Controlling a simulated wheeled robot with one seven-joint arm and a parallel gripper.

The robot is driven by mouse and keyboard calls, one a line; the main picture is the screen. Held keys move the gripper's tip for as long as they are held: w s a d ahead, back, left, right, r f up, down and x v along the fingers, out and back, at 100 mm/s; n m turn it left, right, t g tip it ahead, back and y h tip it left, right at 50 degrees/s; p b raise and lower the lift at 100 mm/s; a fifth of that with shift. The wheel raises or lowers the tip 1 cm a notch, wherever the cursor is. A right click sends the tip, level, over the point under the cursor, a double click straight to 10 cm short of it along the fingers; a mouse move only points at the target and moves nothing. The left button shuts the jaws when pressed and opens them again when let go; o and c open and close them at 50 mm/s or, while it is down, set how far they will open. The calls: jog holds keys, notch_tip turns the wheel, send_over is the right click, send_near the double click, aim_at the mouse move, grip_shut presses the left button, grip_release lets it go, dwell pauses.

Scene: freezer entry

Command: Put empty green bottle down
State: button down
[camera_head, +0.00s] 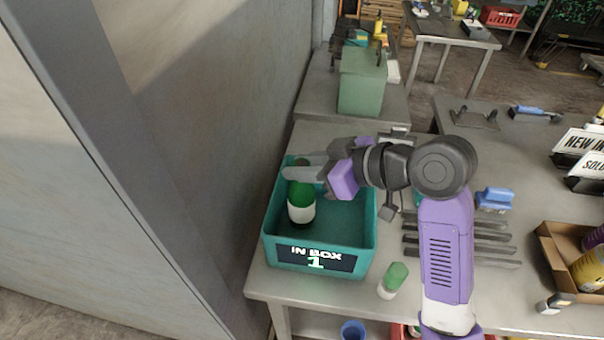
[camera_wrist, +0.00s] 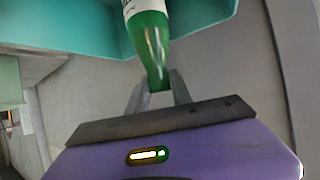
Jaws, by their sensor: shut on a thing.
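A green bottle (camera_head: 301,205) with a white label is inside the teal box marked "IN BOX 1" (camera_head: 318,258), or just above its floor; I cannot tell if it touches the bottom. My gripper (camera_head: 296,172) reaches in over the box from the right and is shut on the bottle's upper part. In the wrist view, the bottle (camera_wrist: 149,40) has its narrow neck between the fingers of my gripper (camera_wrist: 158,92), with the teal box (camera_wrist: 95,35) around it. The contents of the bottle cannot be told.
A small green and white bottle (camera_head: 393,280) stands on the grey table (camera_head: 290,290) right of the box. A green container (camera_head: 362,82) stands behind. A tall grey wall (camera_head: 215,130) rises close to the box's left. Dark slats (camera_head: 480,240) and a cardboard box (camera_head: 562,255) lie right.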

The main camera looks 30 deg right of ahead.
jog(key=shift+f, duration=1.2)
jog(key=shift+f, duration=0.15)
jog(key=c, duration=1.1)
grip_release()
jog(key=shift+c, duration=0.2)
jog(key=shift+s+d+r, duration=0.1)
jog(key=shift+s+r, duration=0.05)
jog(key=shift+r, duration=0.15)
jog(key=v, duration=1.1)
jog(key=shift+s+d+b, duration=0.2)
jog(key=shift+s+b, duration=0.1)
jog(key=shift+b, duration=0.05)
